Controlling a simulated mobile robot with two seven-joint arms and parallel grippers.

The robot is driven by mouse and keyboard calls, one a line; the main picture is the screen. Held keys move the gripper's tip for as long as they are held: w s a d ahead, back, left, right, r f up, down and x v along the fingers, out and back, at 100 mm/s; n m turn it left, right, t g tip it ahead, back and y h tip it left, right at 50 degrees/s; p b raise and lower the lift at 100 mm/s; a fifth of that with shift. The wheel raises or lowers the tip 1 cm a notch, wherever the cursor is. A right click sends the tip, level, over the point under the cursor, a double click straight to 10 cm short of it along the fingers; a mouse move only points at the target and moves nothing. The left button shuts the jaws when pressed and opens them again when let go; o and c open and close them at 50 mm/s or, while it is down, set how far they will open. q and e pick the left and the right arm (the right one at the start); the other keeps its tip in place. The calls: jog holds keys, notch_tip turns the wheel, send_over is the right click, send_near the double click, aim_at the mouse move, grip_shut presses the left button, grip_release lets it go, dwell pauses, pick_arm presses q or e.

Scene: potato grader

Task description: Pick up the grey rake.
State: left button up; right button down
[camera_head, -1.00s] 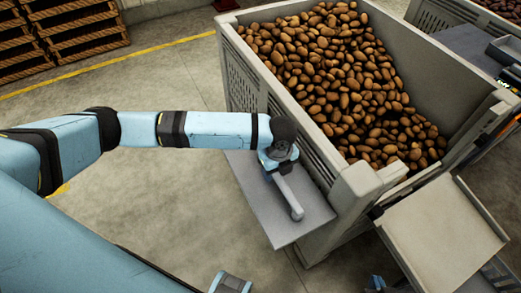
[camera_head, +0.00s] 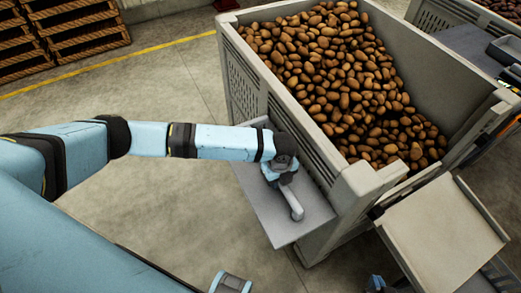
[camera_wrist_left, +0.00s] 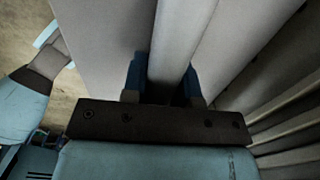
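The grey rake (camera_head: 295,208) lies on a grey side shelf of the potato crate. Only a short, rounded grey length of it shows in the head view; the rest is hidden under my left gripper (camera_head: 284,178). In the left wrist view the grey rake (camera_wrist_left: 182,35) runs down between the blue fingers of my left gripper (camera_wrist_left: 165,82), one on each side. The fingers are very close to it, but I cannot tell whether they press on it. Small dark blue parts at the bottom edge of the head view may be my right gripper (camera_head: 377,284); their state is unclear.
The large grey crate (camera_head: 228,45) full of potatoes stands right beside the shelf (camera_head: 262,205), its slatted wall close to my left gripper. A pale tilted panel (camera_head: 445,235) is at lower right. Wooden pallets (camera_head: 75,25) stand far left. The floor left of the shelf is clear.

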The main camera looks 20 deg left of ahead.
pick_arm(q)
grip_shut()
notch_tip(320, 180, up, 20)
jog(key=shift+p, duration=0.45)
